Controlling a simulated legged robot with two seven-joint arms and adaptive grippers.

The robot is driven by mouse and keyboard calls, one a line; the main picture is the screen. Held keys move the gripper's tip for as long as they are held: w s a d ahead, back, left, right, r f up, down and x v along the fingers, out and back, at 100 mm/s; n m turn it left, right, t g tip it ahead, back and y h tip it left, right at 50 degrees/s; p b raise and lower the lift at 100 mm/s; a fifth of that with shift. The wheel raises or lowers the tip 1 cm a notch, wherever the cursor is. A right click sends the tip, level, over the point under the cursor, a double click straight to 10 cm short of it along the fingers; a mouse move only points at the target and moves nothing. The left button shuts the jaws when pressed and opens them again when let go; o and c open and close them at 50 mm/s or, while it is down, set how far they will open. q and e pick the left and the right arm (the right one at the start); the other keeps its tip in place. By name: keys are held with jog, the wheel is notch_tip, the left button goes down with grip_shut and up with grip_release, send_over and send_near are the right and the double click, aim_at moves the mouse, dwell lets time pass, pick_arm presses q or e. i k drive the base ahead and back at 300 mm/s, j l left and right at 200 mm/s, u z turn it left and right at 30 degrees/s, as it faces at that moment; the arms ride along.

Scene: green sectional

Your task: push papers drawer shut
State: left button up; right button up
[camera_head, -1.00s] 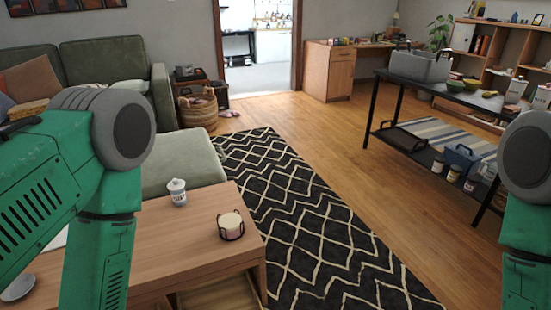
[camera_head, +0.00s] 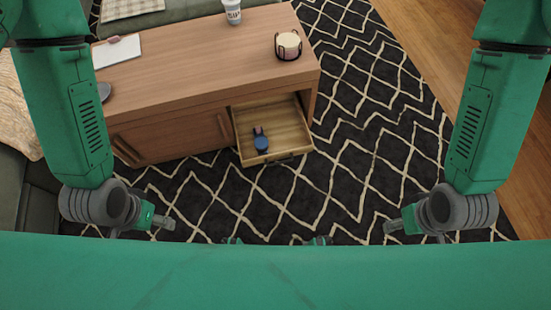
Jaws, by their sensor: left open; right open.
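The wooden drawer (camera_head: 286,127) is pulled out of the right end of the coffee table (camera_head: 195,60). A small blue and dark object (camera_head: 261,140) lies inside it. The drawer's front edge has a handle and faces me. My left gripper (camera_head: 165,223) is open and empty, low over the rug, left of the drawer and apart from it. My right gripper (camera_head: 390,227) is open and empty, right of the drawer and also apart from it. No papers can be made out in the drawer.
A white cup (camera_head: 232,11), a candle in a dark holder (camera_head: 288,45) and a white sheet or pad (camera_head: 117,51) are on the tabletop. A closed cabinet front (camera_head: 170,138) is left of the drawer. The patterned rug (camera_head: 345,185) is clear in front.

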aim_at(281, 117)
jog(key=i+j+u, duration=0.15)
jog(key=i+j, duration=0.15)
jog(key=i+j+u, duration=0.2)
jog(key=i, duration=0.3)
